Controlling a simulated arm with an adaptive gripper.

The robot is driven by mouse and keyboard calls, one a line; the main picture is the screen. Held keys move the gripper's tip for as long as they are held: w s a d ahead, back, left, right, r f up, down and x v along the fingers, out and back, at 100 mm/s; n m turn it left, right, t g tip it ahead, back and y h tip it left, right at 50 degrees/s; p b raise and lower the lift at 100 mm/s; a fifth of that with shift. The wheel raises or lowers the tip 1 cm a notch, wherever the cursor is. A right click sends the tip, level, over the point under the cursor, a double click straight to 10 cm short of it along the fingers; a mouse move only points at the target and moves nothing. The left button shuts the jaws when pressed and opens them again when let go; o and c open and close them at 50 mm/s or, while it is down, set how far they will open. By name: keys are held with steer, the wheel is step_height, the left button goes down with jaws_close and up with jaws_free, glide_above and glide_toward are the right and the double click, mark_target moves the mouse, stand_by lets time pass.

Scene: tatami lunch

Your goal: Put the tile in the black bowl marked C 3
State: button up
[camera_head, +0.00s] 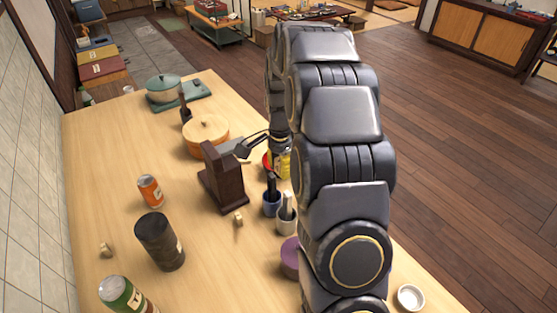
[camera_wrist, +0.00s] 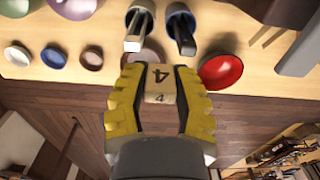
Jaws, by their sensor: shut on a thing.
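My gripper (camera_wrist: 160,74) is shut on a small pale wooden tile (camera_wrist: 159,97) with a dark 4 on its faces. The tile sits between the yellow fingers, above the floor side of the table edge in the wrist view. In the head view only part of the yellow gripper (camera_head: 282,165) shows beside my arm, and the tile is hidden. A bowl with a red inside and dark rim (camera_wrist: 221,72) lies right of the gripper in the wrist view; its red edge (camera_head: 266,163) shows in the head view. I cannot read any C 3 mark on a bowl.
Cups with utensils (camera_head: 271,204) stand near the table edge, beside a dark wooden stand (camera_head: 224,189). Small bowls, including a purple one (camera_head: 290,258) and a white one (camera_head: 411,297), line that edge. Another small block (camera_head: 238,219) lies on the table. A can (camera_head: 150,190) stands left.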

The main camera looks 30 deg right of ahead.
steer(key=w+d+f, duration=0.2)
steer(key=w+f, duration=0.1)
steer(key=w, duration=0.1)
steer(key=w+d+f, duration=0.2)
steer(key=w+f, duration=0.1)
steer(key=w+d+f, duration=0.3)
steer(key=w, duration=0.1)
steer(key=shift+w+f, duration=0.1)
steer(key=shift+w, duration=0.25)
steer(key=shift+w+f, duration=0.2)
steer(key=shift+f, duration=1.65)
steer(key=shift+f, duration=0.2)
steer(key=o, duration=0.7)
steer(key=shift+c, duration=0.2)
